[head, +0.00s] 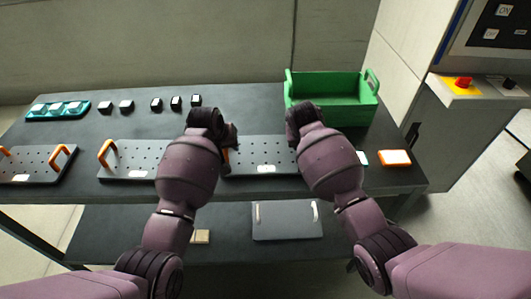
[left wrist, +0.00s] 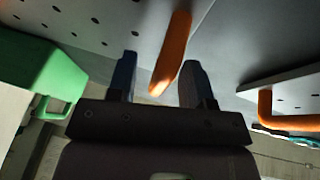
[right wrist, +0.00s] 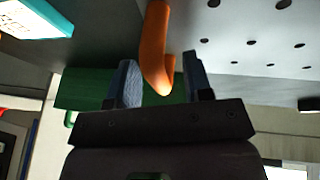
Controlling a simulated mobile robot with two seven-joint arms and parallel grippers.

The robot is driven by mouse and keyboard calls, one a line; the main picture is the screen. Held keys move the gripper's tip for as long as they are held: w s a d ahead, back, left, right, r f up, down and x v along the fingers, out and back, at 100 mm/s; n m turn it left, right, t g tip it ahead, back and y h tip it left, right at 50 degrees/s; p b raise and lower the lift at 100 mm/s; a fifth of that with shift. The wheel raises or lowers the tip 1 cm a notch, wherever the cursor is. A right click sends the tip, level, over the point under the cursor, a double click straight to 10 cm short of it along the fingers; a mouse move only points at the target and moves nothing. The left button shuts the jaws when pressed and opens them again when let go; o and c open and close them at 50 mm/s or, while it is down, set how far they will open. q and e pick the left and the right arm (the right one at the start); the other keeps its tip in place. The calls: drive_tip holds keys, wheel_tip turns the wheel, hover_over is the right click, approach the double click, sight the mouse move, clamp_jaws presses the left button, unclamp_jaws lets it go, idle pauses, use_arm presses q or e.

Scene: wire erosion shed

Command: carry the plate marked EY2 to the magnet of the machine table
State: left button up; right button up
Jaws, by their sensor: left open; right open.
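A dark perforated plate (head: 258,150) with a white label (head: 267,169) lies on the bench between my two grippers. The label is too small to read, so I cannot confirm EY2. My left gripper (head: 229,138) is open at its left end; in the left wrist view an orange handle (left wrist: 173,50) stands between the fingers (left wrist: 157,72). My right gripper is open at the right end; in the right wrist view another orange handle (right wrist: 154,45) is between its fingers (right wrist: 160,78). Neither gripper is closed on a handle. The magnet of the machine table is not recognisable in view.
Two similar plates (head: 140,158) (head: 35,164) lie further left. A green crate (head: 335,98) stands behind my right gripper. A teal tray (head: 58,110) and several small dark blocks (head: 156,104) line the back. An orange-edged item (head: 395,158) lies at right. A control panel (head: 490,40) stands beyond.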

use_arm(q)
clamp_jaws()
use_arm(e)
clamp_jaws()
use_arm(q)
drive_tip(key=shift+r, duration=0.1)
use_arm(e)
drive_tip(key=shift+w+d, duration=0.1)
idle(1.1)
